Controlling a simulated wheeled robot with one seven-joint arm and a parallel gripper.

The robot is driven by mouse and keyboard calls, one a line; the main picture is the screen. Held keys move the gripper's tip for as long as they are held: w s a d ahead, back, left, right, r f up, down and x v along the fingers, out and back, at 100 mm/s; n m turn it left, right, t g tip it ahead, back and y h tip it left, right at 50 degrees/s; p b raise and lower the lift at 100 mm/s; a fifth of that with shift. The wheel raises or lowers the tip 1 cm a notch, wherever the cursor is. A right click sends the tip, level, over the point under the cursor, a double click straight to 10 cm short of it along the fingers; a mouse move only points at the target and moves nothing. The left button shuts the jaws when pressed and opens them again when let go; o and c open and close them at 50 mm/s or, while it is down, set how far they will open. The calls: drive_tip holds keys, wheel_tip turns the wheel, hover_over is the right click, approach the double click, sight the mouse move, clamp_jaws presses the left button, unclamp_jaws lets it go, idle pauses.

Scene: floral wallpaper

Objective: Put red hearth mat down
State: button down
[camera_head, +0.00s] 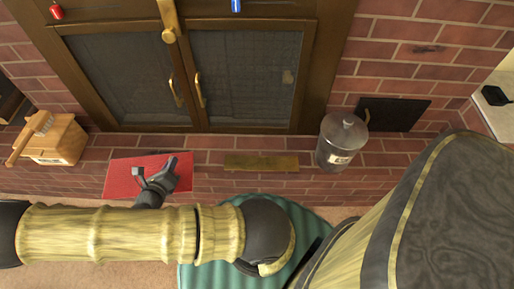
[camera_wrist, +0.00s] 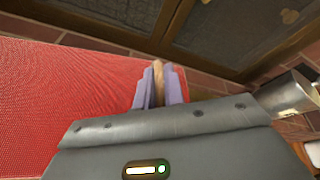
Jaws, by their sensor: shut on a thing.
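The red hearth mat (camera_head: 121,177) is a flat red rectangle at the brick hearth's left part, below the glass doors. Whether it rests on the bricks or hangs just above them is hard to tell. My gripper (camera_head: 167,164) is at its right part and hides some of it. In the wrist view, the mat (camera_wrist: 70,95) fills the left side, with its far edge running behind my fingers (camera_wrist: 158,88). The fingers are close together at that edge, shut on the mat. A thin brown strip shows between them; the exact contact is hidden.
A wooden box with a brush (camera_head: 54,140) stands left of the mat. A brass plate (camera_head: 261,163) lies to the right, then a metal canister (camera_head: 341,142) and a dark panel (camera_head: 393,113). A green ribbed mat (camera_head: 205,276) lies on the floor below my arm.

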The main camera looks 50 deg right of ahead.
drive_tip(key=w+a+r+n+t+y+p, duration=0.1)
drive_tip(key=r+n+y+p, duration=0.4)
drive_tip(key=r+p, duration=1.5)
drive_tip(key=w+a+r+n+t+y+p, duration=0.1)
drive_tip(key=w+r+n+t+y+p, duration=0.2)
drive_tip(key=r+p, duration=1.7)
drive_tip(key=n+t+y+p, duration=0.2)
drive_tip(key=n+y+p, duration=0.1)
drive_tip(key=p, duration=0.3)
drive_tip(key=shift+w+a+r+n+t+y+p, duration=0.3)
drive_tip(key=shift+w+a+y, duration=0.1)
drive_tip(key=shift+y, duration=0.1)
drive_tip(key=shift+w, duration=0.15)
